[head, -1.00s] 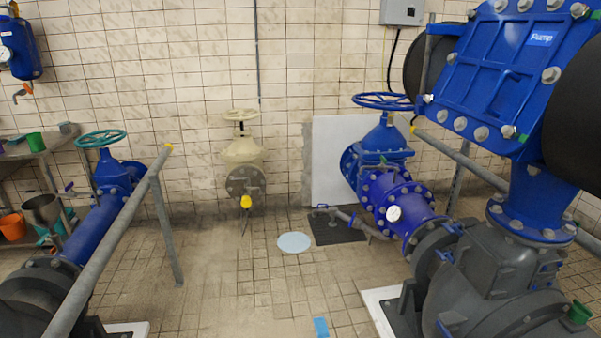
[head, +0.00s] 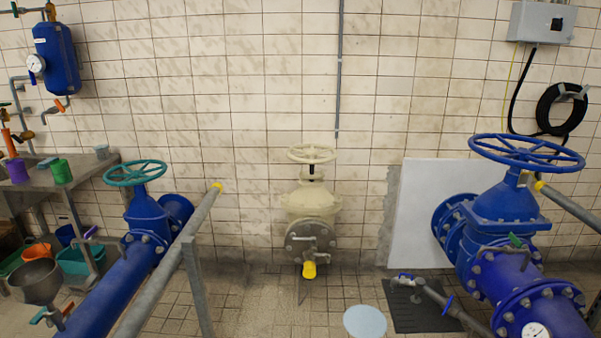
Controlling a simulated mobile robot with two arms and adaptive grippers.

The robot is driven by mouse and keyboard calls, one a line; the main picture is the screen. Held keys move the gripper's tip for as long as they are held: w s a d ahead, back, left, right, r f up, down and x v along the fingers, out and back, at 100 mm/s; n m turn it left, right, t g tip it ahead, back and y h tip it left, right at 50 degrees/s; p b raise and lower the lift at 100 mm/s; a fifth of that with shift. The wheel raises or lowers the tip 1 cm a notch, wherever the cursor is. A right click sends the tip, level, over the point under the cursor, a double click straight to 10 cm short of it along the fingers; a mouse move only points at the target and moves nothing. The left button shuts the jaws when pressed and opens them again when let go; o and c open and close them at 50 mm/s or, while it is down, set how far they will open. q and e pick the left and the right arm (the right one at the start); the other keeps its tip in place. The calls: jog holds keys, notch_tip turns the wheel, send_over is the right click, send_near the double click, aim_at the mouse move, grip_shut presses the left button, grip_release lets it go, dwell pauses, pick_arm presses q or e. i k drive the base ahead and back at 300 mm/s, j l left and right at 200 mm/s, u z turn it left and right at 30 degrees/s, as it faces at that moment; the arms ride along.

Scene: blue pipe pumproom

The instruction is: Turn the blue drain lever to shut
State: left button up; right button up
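A thin grey drain pipe (head: 432,294) runs low over a dark floor mat (head: 408,312) at the lower right, from the big blue pipe. A small blue lever (head: 404,276) shows at its far left end, and another small blue handle (head: 447,305) shows farther along it. Both are small in the picture, and I cannot tell which is the drain lever or how far it is turned. Neither of my grippers is in view.
A blue valve with a blue handwheel (head: 526,152) stands at right. A cream valve (head: 311,200) stands by the wall. A grey railing (head: 165,265) and blue pipe (head: 110,285) fill the left. A pale disc (head: 365,322) lies on the floor between; the middle floor is clear.

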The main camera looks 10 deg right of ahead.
aim_at(448, 306)
jog(key=i+z, duration=0.2)
jog(key=i, duration=0.25)
jog(key=i+j+z, duration=0.2)
jog(key=i, duration=0.25)
jog(key=i+j+z, duration=0.15)
jog(key=i, duration=0.25)
